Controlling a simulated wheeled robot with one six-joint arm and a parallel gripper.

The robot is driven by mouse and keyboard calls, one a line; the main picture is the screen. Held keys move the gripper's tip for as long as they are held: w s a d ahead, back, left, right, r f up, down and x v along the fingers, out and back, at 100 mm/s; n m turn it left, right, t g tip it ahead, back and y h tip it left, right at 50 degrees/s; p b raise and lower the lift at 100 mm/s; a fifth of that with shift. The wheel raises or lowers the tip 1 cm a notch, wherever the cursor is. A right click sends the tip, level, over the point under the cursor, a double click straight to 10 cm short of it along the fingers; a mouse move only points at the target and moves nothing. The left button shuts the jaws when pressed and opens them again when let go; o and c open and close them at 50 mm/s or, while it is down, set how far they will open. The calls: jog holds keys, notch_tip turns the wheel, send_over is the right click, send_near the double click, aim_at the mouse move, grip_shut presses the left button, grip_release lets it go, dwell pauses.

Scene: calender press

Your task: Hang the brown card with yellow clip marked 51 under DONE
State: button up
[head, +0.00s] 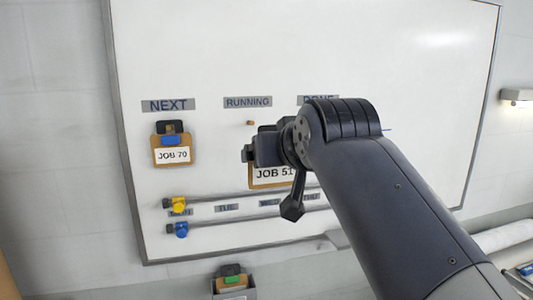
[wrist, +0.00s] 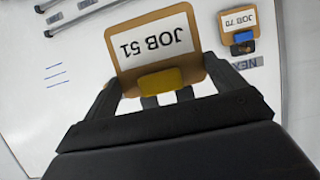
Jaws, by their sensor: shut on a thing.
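The brown card marked JOB 51 (head: 272,175) is in my gripper, in front of the whiteboard between the RUNNING and DONE labels. In the wrist view the card (wrist: 126,63) shows its white label upside down and its yellow clip (wrist: 160,80). My gripper (wrist: 150,98) is shut on the card at the clip end; in the head view my gripper (head: 262,150) covers the card's upper part. The DONE label (head: 319,98) is partly hidden behind my arm. Any peg below it is hidden by my arm.
A JOB 70 card (head: 172,150) with a blue clip hangs under NEXT (head: 168,105). A bare peg (head: 250,123) shows under RUNNING (head: 248,102). Yellow (head: 179,204) and blue (head: 181,230) sliders sit on rails below. A box (head: 235,290) stands under the board.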

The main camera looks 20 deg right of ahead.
jog(key=s+b, duration=0.1)
jog(key=s, duration=0.5)
dwell(0.6)
jog(key=shift+w+d, duration=0.1)
dwell(0.4)
